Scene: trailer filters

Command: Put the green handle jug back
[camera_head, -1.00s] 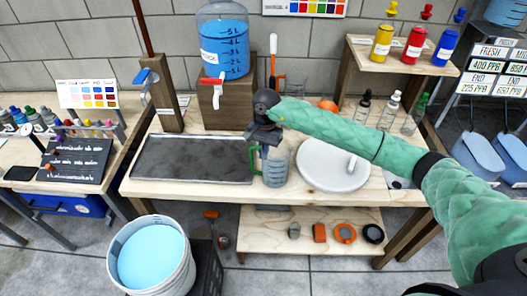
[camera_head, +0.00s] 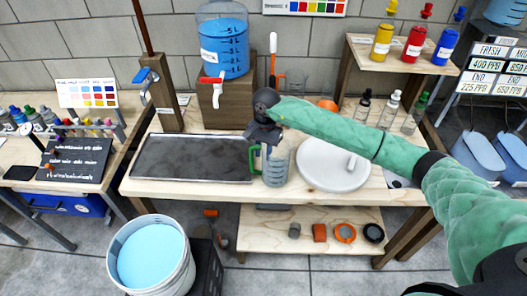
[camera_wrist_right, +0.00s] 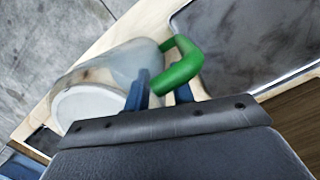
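The jug (camera_head: 277,170) is clear, with a green handle (camera_head: 255,160) on its left side. It stands upright on the wooden table, between the dark tray and the round white plate. My right gripper (camera_head: 262,138) is right above the handle, pointing down. In the right wrist view, the jug (camera_wrist_right: 100,82) lies to the left and the green handle (camera_wrist_right: 183,68) crosses in front of the gripper's fingers (camera_wrist_right: 163,92). The fingers are apart, with the handle at the gap; I cannot tell whether they touch it. My left gripper is out of view.
The dark tray (camera_head: 190,176) is left of the jug. The round white plate (camera_head: 318,170) is close on its right. A blue water tank (camera_head: 222,45) on a wooden block stands behind. Dropper bottles (camera_head: 388,110) stand at the back right.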

